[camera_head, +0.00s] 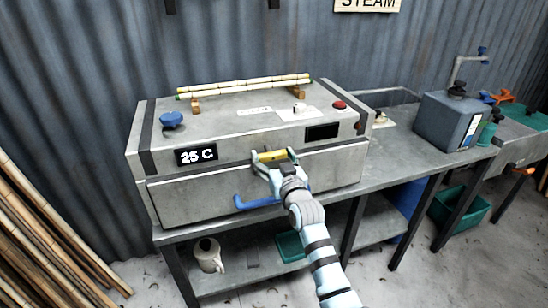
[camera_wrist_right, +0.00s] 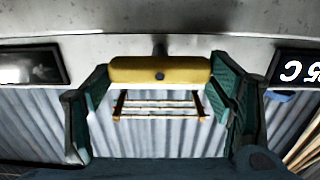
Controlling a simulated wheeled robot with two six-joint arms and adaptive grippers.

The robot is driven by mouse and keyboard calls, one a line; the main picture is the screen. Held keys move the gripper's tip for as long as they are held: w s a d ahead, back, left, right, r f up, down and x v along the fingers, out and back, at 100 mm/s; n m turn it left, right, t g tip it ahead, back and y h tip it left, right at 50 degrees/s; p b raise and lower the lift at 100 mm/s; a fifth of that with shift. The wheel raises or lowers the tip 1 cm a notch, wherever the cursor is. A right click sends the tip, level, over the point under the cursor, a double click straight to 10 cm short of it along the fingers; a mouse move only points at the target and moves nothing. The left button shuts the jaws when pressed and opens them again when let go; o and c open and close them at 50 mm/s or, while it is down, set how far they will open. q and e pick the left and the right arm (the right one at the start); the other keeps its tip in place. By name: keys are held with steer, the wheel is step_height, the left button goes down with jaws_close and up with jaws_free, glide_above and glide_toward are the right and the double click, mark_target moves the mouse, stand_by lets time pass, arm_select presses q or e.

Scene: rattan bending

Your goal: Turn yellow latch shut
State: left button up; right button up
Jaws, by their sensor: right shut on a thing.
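The yellow latch (camera_head: 275,155) is a short bar on the upper front of the grey steam box (camera_head: 240,188), between the 25 C display and a dark panel. It lies nearly level in the head view. My right gripper (camera_head: 270,160) is shut on the latch, one finger at each end. In the right wrist view the latch (camera_wrist_right: 160,70) spans between the green-padded fingers of the right gripper (camera_wrist_right: 160,78), with a dark pivot spot at its middle. A blue handle (camera_head: 255,202) sits low on the box front, partly behind my right arm. My left gripper is not in view.
Bamboo poles (camera_head: 245,87) rest on brackets on the lid, near a blue knob (camera_head: 172,120) and a red button (camera_head: 340,105). A grey canister (camera_head: 448,120) stands on the bench at right. Long poles (camera_head: 45,235) lean at left.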

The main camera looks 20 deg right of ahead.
steer(key=n, duration=0.4)
steer(key=shift+a, duration=0.1)
steer(key=n, duration=0.5)
steer(key=shift+a+f, duration=0.1)
steer(key=shift+f, duration=0.05)
steer(key=n, duration=0.4)
steer(key=shift+n+b, duration=0.3)
steer(key=shift+b, duration=0.1)
steer(key=shift+a+f+n, duration=0.1)
steer(key=shift+f+n, duration=0.05)
steer(key=shift+n, duration=2.05)
steer(key=o, duration=1.2)
steer(key=shift+c, duration=0.2)
